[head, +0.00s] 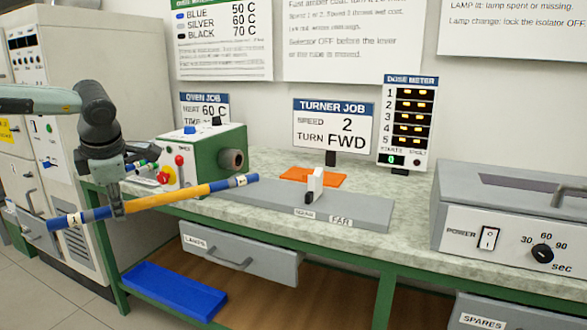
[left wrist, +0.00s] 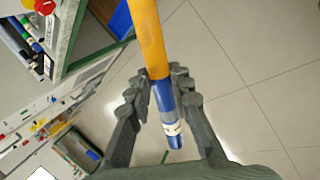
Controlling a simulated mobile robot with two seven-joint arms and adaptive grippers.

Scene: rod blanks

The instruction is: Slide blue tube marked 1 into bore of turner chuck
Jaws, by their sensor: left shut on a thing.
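My left gripper (head: 117,208) is shut on a long tube (head: 185,196), held in the air in front of the bench, nearly level and slanting slightly up to the right. The tube has an orange middle, blue ends and a white label with a small dark mark near its left end. In the left wrist view, the tube (left wrist: 148,40) runs between the fingers of my gripper (left wrist: 160,85). The turner (head: 205,160) is a green and white box with a red lever; its dark round chuck (head: 234,160) faces right, behind the tube. The bore's inside is hard to see. My right gripper is out of view.
A grey slide plate (head: 350,212) with a white and black stop (head: 315,184) lies right of the chuck. An orange mat (head: 300,175) is behind it. A grey lamp box (head: 515,240) stands far right. A blue tray (head: 172,292) sits below the bench.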

